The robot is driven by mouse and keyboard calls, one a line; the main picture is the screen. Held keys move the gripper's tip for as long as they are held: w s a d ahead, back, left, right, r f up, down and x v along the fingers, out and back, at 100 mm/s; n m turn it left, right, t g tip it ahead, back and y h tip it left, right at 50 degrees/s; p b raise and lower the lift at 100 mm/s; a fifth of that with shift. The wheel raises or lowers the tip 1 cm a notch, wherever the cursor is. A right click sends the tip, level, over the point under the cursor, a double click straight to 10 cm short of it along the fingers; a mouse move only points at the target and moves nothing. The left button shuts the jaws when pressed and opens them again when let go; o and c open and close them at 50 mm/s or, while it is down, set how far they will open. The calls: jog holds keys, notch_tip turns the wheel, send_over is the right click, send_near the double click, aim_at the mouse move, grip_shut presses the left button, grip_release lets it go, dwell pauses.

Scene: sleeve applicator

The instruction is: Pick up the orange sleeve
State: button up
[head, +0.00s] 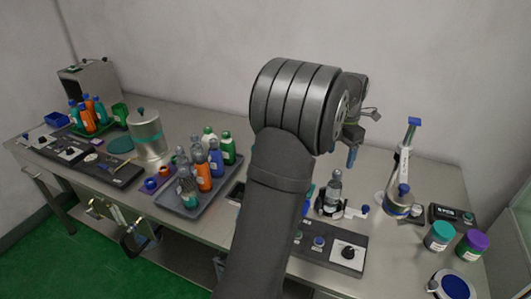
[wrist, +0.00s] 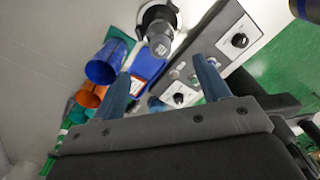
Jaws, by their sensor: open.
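The orange sleeve (wrist: 90,96) shows in the wrist view as a short open tube at the left, between a blue sleeve (wrist: 104,66) and a green one (wrist: 78,114). It lies to the left of my gripper's left finger, apart from it. My gripper (wrist: 161,68) is open, with two blue fingers spread and nothing held between them. In the head view my gripper (head: 352,155) is mostly hidden behind my arm, with a blue fingertip showing above the bench. I cannot make out these sleeves there; my arm covers that part.
A clear bottle (head: 335,188) stands in a holder behind a control panel with a black knob (head: 348,252). A tray (head: 180,200) of several bottles is at left. A tall stand (head: 402,170) and lidded jars (head: 439,236) are at right.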

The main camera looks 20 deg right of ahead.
jog(key=shift+w+a+m, duration=0.3)
jog(key=shift+w+m, duration=0.1)
jog(key=shift+m, duration=0.2)
jog(key=w+a+r+m+t+h, duration=0.1)
jog(key=w+a+m+t+h, duration=0.1)
jog(key=w+a+m, duration=0.8)
jog(key=w+a+r+m+t+h, duration=0.1)
jog(key=w+a+m, duration=0.3)
jog(key=m, duration=1.3)
jog(key=x, duration=1.7)
jog(key=shift+w+d+f, duration=0.1)
jog(key=shift+w+f, duration=0.15)
jog(key=shift+f, duration=0.1)
jog(key=c, duration=0.7)
notch_tip(320, 180, up, 10)
jog(key=shift+r, duration=0.1)
